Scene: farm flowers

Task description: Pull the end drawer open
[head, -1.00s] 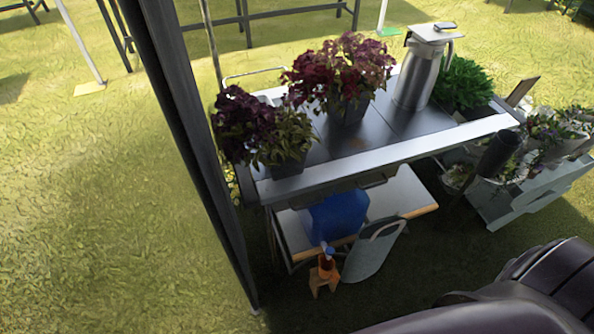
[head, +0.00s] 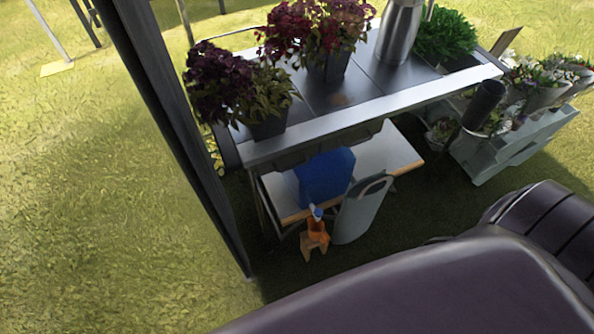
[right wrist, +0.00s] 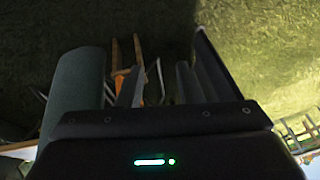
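The metal-topped table (head: 370,112) stands in the head view with its long front edge towards me. Dark handle-like shapes show in shadow under that edge; drawer fronts are too dark to make out, so I cannot tell which is the end drawer or whether it is shut. My right gripper (right wrist: 158,88) shows only in the right wrist view, with two dark fingers apart and nothing clearly held. Orange legs and a grey-green rounded object show beyond and beside it. My left gripper is in no view.
Potted plants (head: 270,122) and a metal jug (head: 399,35) stand on the table. Below are a blue container (head: 325,177), an orange spray bottle (head: 316,229) and a grey-green can (head: 358,212). A dark post (head: 175,125) rises at left. Grass is open beyond it.

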